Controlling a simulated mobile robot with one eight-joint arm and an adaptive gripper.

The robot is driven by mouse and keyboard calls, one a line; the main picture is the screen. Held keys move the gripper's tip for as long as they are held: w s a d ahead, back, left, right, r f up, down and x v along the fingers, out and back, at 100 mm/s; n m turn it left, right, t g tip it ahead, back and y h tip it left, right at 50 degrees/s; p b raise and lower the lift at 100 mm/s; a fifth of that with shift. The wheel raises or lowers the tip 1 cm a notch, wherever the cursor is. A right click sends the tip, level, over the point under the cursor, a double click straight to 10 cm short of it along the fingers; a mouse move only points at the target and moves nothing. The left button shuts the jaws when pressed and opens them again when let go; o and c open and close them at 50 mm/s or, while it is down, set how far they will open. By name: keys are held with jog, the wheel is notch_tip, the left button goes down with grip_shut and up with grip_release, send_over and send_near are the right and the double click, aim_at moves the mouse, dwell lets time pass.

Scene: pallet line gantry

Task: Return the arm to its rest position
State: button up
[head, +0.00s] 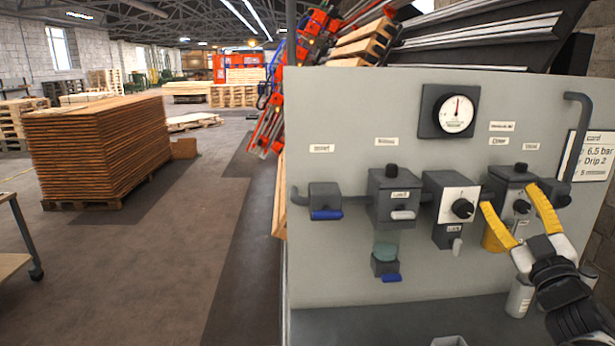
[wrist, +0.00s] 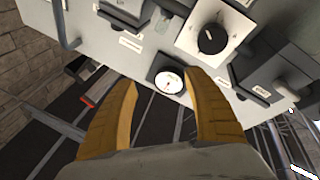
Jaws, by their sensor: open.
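My gripper (head: 519,217) has yellow fingers and is at the right of the head view, in front of the grey panel (head: 340,255). Its fingers are spread apart with nothing between them. They overlap the rightmost unit (head: 512,178) on the panel in that view, and I cannot tell whether they touch it. In the wrist view my gripper (wrist: 163,100) shows two open yellow fingers, with the round gauge (wrist: 170,82) seen between their tips. The panel's black knob on a white plate (wrist: 211,38) is beyond the fingers.
The panel carries a round gauge (head: 457,113), a unit with a clear bowl (head: 386,248), a knob unit (head: 461,207) and a blue-handled valve (head: 325,214). A dark shelf (head: 400,322) runs below. A timber stack (head: 98,150) stands left; the floor between is clear.

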jog(key=s+a+f+m+g+y, duration=0.2)
jog(key=s+a+f+m+g, duration=0.3)
jog(key=s+a+f+g, duration=0.9)
jog(key=s+a+f, duration=0.5)
jog(key=a+f, duration=0.2)
jog(key=a, duration=0.1)
jog(key=shift+a+f+m+g, duration=0.25)
jog(key=shift+f+m+g, duration=0.15)
dwell(0.3)
